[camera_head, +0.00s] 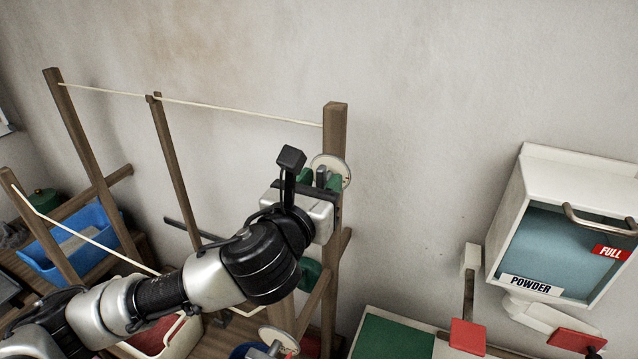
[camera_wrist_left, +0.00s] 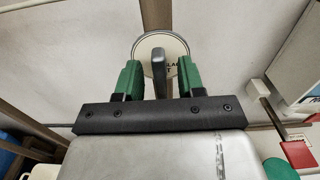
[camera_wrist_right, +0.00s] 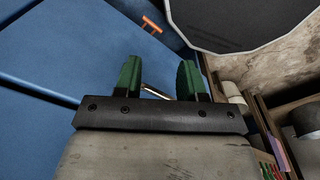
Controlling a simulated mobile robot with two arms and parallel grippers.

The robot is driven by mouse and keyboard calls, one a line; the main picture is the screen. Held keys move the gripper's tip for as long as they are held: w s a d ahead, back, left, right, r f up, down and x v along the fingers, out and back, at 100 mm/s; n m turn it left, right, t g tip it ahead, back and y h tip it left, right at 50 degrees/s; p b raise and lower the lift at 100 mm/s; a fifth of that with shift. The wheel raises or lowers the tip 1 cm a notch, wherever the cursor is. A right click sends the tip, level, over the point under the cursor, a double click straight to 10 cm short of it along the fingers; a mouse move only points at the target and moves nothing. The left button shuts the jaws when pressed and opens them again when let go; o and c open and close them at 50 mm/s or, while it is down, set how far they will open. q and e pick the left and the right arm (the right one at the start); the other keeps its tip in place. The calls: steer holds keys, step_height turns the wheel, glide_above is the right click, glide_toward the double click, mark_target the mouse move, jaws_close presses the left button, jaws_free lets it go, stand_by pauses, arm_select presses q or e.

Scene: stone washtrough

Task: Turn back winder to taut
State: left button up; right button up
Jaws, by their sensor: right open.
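The back winder (camera_head: 330,170) is a pale round dial on the tall wooden post (camera_head: 334,130), with lettering partly hidden in the left wrist view (camera_wrist_left: 177,48). The back line (camera_head: 240,112) runs from the far left post to this post and looks nearly straight. My left gripper (camera_wrist_left: 158,80) is at the winder, its green fingers apart. The winder's grey handle (camera_wrist_left: 159,72) stands between them with a gap on each side. My right gripper (camera_wrist_right: 160,80) shows only in its wrist view, open, with no object gripped.
A second dial (camera_head: 279,339) with a grey handle sits lower in front, with a front line (camera_head: 85,237) at left. A blue tub (camera_head: 85,242) stands at left. A white powder box (camera_head: 560,230) hangs at right. A blue surface (camera_wrist_right: 60,55) lies near my right gripper.

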arm_select(q)
steer(key=shift+s, duration=0.1)
steer(key=v, duration=1)
steer(key=shift+s+a+b, duration=0.2)
steer(key=shift+s+b, duration=0.1)
steer(key=shift+b, duration=0.05)
